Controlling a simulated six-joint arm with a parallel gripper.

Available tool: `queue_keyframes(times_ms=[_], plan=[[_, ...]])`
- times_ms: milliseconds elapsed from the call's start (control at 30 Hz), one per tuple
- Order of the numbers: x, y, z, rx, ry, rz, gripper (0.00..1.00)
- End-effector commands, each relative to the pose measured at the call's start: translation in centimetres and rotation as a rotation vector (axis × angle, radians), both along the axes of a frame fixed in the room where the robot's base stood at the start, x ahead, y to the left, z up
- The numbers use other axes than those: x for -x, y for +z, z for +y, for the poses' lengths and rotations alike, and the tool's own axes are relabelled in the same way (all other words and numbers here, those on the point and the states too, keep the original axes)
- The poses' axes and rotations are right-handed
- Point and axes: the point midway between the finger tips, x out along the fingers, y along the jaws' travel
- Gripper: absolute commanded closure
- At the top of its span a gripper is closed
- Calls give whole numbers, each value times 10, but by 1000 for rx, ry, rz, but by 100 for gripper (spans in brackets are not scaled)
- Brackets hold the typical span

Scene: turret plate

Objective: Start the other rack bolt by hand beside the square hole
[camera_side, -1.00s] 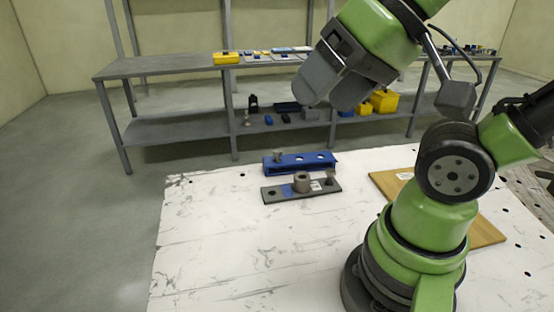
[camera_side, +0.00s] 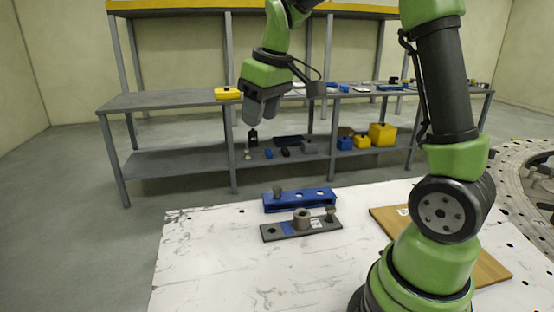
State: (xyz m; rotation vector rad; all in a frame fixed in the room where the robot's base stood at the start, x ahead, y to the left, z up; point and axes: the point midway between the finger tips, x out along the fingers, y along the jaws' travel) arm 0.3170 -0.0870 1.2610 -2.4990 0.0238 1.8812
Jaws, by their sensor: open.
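A blue rack block (camera_side: 291,206) lies on the white table, with round holes in its top. A grey bolt (camera_side: 277,193) stands in its left part. In front lies a dark grey plate (camera_side: 270,236) with a short round collar (camera_side: 301,219) near its middle, a blue patch and a hole at its left. A second bolt (camera_side: 330,215) stands upright at the plate's right end. I cannot make out which hole is square. My gripper (camera_side: 262,116) is open and empty, hanging fingers-down well above and behind the blue rack block.
A wooden board (camera_side: 490,262) lies on the table (camera_side: 215,270) at the right, partly hidden by my arm. Grey shelving (camera_side: 170,95) behind holds yellow boxes (camera_side: 383,134) and small parts. The table's left and front are clear.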

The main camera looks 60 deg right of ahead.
Motion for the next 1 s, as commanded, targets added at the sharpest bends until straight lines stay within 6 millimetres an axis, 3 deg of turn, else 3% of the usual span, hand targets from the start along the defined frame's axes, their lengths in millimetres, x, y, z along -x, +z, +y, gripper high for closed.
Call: queue_keyframes(times_ms=[100, 200, 400, 600, 767, 1000], plan=[[-26, -40, -40, 22, 59, 90, 57], [-39, -76, -71, 33, 116, 156, 57], [-44, -136, -114, 33, 206, 248, 57], [-42, -160, -129, 31, 245, 280, 57], [-42, -170, -129, 30, 247, 281, 57], [-42, -199, -128, 29, 248, 282, 57]])
